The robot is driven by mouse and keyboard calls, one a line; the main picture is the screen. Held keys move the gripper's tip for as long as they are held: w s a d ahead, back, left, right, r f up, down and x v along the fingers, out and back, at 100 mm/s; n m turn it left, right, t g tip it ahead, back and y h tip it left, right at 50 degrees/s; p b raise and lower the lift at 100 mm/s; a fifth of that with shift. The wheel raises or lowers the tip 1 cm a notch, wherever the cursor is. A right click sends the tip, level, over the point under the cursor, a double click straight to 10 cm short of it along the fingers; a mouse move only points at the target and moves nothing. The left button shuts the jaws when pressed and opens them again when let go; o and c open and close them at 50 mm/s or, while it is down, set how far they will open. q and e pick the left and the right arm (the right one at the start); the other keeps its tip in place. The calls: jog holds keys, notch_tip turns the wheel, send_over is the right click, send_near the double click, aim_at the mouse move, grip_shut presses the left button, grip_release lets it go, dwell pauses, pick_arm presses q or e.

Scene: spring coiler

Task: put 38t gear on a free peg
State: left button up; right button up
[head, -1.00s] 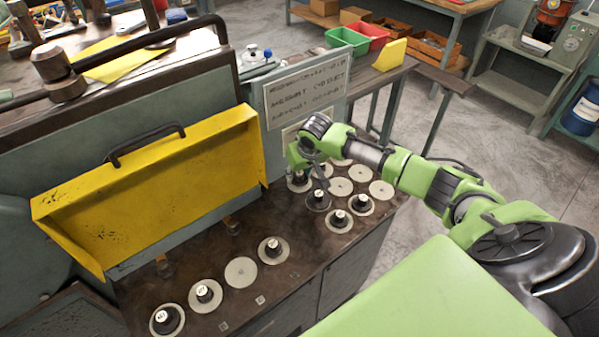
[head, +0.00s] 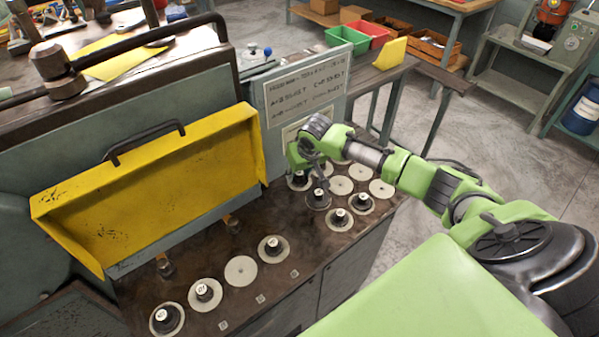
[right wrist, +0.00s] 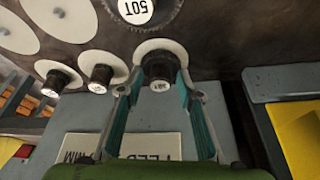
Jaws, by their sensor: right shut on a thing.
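My right gripper (right wrist: 157,98) is shut on a small dark gear hub (right wrist: 160,75), with one finger on each side. The label on the hub is too small to read surely, but looks like 38T or 36T. The hub stands at a pale round disc (right wrist: 158,47) on the bench top; I cannot tell whether it is lifted. In the head view the right gripper (head: 301,166) is at the far right of the bench and partly hides this gear. Two brownish pegs, (head: 232,225) and (head: 165,267), stand bare below the yellow cover. My left gripper is not in view.
A dark gear marked 50T (right wrist: 137,10) stands close by. Other gears, such as one at the front (head: 273,247), sit on pale discs; some discs are empty (head: 240,271). The raised yellow cover (head: 160,190) and an upright sign plate (head: 307,90) border the bench.

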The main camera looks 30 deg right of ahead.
jog(key=shift+f, duration=0.15)
jog(key=o, duration=1.4)
jog(key=w+d+r+p+v, duration=0.1)
jog(key=p+v, duration=0.7)
jog(key=v, duration=0.9)
jog(key=shift+w+a+r, duration=0.35)
jog(key=shift+w+r, duration=0.05)
jog(key=shift+w, duration=0.15)
notch_tip(320, 180, up, 7)
jog(key=p, duration=0.3)
jog(key=shift+f+p, duration=0.15)
jog(key=shift+p, duration=0.15)
